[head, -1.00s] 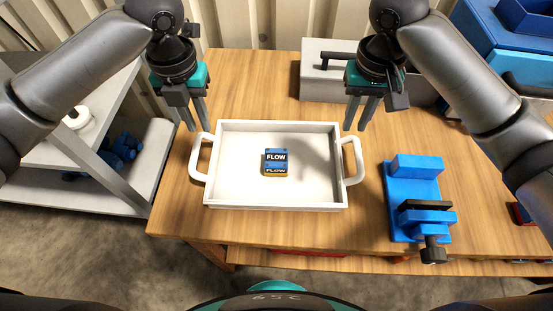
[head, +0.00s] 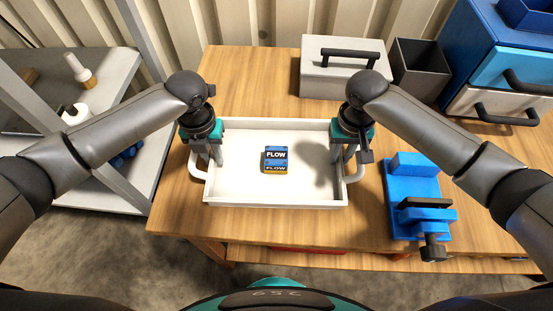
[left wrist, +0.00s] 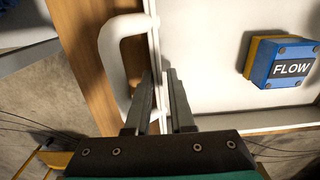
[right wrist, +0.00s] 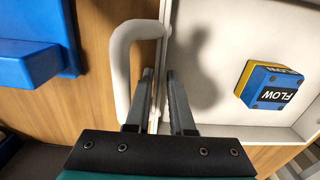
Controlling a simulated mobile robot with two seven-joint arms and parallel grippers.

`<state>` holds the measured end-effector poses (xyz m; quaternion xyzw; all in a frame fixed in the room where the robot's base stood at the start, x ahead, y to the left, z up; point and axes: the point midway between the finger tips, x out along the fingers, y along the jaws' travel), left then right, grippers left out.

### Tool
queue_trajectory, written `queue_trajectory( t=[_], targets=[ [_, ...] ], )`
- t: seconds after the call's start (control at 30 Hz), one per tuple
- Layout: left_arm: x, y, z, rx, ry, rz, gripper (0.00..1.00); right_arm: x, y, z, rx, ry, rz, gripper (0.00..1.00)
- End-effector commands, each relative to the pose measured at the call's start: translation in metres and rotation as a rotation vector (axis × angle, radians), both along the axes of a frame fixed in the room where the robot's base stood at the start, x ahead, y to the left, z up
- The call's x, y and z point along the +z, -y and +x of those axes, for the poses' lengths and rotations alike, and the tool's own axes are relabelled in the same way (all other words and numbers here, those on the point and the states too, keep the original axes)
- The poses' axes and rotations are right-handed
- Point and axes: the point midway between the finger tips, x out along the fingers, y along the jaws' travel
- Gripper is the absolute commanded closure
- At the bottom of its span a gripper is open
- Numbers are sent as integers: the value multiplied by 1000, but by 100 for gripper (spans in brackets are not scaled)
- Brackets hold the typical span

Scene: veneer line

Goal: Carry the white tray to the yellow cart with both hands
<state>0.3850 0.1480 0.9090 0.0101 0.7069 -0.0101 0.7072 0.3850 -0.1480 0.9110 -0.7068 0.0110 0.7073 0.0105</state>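The white tray (head: 275,202) lies flat on the wooden table, with a blue and yellow FLOW box (head: 275,158) inside. My left gripper (head: 209,158) is at the tray's left side, pointing down. In the left wrist view its two fingers (left wrist: 159,75) are apart, one on each side of the tray's side wall, beside the white handle (left wrist: 112,65). My right gripper (head: 344,160) is at the right side. In the right wrist view its fingers (right wrist: 158,75) also stand apart across the side wall, beside the other handle (right wrist: 122,70). I cannot identify the yellow cart.
A blue vise (head: 412,190) stands close right of the tray. A grey toolbox (head: 340,78), a dark bin (head: 418,65) and blue drawers (head: 500,65) are behind. A grey shelf (head: 120,185) stands left. A yellow edge (left wrist: 50,158) shows in the left wrist view.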

Motion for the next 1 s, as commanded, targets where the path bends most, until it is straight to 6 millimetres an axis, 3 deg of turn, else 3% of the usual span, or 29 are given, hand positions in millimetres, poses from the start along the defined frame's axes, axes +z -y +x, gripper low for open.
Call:
queue_trajectory(
  t=[0.4, 0.6, 1.0],
  targets=[
    [-8, 0, 0, -1, 0, 0, 79, -8, 0, 0, 1, 0, 0, 79],
    [-8, 0, 0, 0, 0, 0, 100, -8, 0, 0, 0, 0, 1, 100],
    [-7, 0, 0, 0, 1, 0, 100, -7, 0, 0, 0, 0, 0, 100]
  ],
)
